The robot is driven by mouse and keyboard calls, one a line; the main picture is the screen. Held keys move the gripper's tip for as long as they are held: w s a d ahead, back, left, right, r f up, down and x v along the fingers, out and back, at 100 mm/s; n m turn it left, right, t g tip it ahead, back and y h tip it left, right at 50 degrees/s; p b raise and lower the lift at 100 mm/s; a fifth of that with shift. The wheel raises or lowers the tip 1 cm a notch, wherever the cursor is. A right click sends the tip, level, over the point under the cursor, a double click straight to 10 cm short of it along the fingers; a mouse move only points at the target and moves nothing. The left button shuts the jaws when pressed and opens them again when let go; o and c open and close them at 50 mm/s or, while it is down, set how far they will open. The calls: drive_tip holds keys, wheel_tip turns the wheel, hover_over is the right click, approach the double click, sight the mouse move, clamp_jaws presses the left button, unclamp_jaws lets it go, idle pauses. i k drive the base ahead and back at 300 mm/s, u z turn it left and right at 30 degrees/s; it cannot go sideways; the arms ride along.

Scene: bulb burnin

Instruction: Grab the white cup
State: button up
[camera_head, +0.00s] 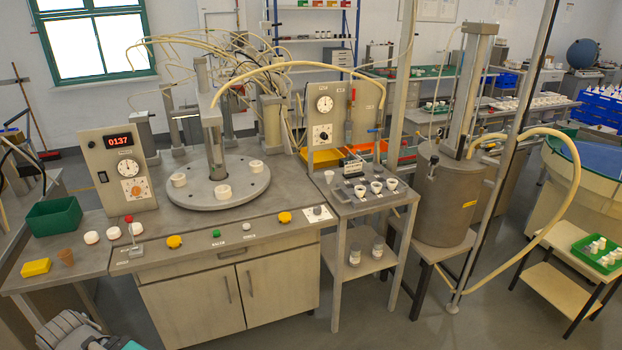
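Several small white cups stand on the small grey side table (345,208) right of the main bench. One white cup (329,177) is at its back left. Three more stand in a row with dark insides: a left cup (360,191), a middle cup (376,187) and a right cup (391,184). I cannot tell which one the task means. Part of my gripper (68,328) shows at the bottom left corner, low in front of the bench and far from the cups. Its fingertips are not clear, so its opening cannot be told.
The main bench (225,243) carries a round turntable (215,200) with white pieces, a control box (120,170), a green bin (54,216) and a yellow block (36,267). A large grey cylinder (445,195) with hoses stands right of the side table. Floor in front is clear.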

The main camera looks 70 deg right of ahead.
sight(329, 178)
drive_tip(key=u, duration=0.9)
drive_tip(key=k, duration=1.7)
drive_tip(key=z, duration=1.4)
